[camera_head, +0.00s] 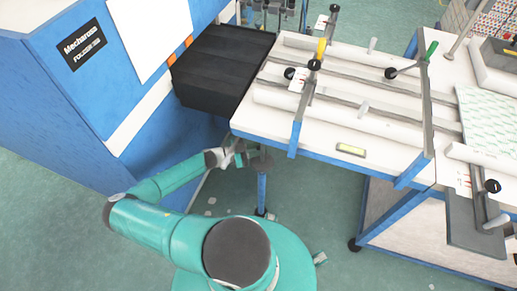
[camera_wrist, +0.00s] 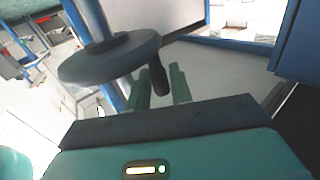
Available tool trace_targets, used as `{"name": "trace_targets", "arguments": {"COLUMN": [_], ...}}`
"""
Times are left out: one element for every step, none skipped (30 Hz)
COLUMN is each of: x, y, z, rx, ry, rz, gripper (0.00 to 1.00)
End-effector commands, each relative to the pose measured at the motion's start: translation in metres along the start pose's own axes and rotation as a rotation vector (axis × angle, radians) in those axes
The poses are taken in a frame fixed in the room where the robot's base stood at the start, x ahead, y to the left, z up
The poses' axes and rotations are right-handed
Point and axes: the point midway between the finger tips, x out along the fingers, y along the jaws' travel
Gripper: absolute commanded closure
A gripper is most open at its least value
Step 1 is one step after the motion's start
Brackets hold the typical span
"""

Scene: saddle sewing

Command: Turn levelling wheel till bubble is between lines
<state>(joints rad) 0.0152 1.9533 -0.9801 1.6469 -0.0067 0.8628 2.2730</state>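The levelling wheel (camera_wrist: 105,58) is a dark disc on a blue table leg, with a dark handle knob (camera_wrist: 159,80) hanging from its rim. In the head view the wheel (camera_head: 262,163) shows below the near left corner of the white table. My gripper (camera_wrist: 160,88) has its two green fingers apart, and the knob appears between them in the picture; I cannot tell if they touch it. In the head view my gripper (camera_head: 240,155) is just left of the wheel. The yellow-green level (camera_head: 351,149) lies on the table's front part; its bubble and lines are too small to read.
The white table (camera_head: 257,118) carries rails, rollers and clamps. A blue machine (camera_head: 70,120) with a black box-shaped part (camera_head: 220,65) stands close at the left. A second table on castors (camera_head: 395,215) stands at the right. Green floor is open below.

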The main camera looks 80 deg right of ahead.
Motion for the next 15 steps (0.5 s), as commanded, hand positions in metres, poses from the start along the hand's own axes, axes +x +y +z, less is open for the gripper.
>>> {"name": "trace_targets", "arguments": {"x": [-0.0001, -0.0001, -0.0002, -0.0002, -0.0002, -0.0002, -0.0002, -0.0002, -0.0002, -0.0003, -0.0003, -0.0005, -0.0006, -0.0009, -0.0016], "y": [0.0, 0.0, 0.0001, 0.0001, 0.0002, 0.0002, 0.0003, 0.0003, 0.0004, 0.0005, 0.0006, 0.0007, 0.0008, 0.0008, 0.0008], "z": [0.0, 0.0, 0.0, 0.0, 0.0, 0.0, 0.0, 0.0, 0.0, 0.0, -0.0001, -0.0001, -0.0002, -0.0002, -0.0001], "rx": [0.0, 0.0, 0.0, 0.0, 0.0, 0.0, 0.0, 0.0, 0.0, 0.0, 0.0, 0.0, 0.0, 0.0, -0.001], "ry": [0.0, 0.0, 0.0, 0.0, 0.0, 0.0, 0.0, 0.0, 0.0, 0.0, 0.001, 0.001, 0.001, 0.001, 0.001], "rz": [0.0, 0.0, 0.0, 0.0, 0.0, 0.0, 0.0, 0.0, 0.0, -0.001, -0.003, -0.007, -0.012, -0.018, -0.029], "gripper": [0.78, 0.82, 0.9, 0.96, 1.0, 1.0, 1.0, 1.0, 1.0, 1.0, 1.0, 1.0, 1.0, 1.0, 1.0]}}
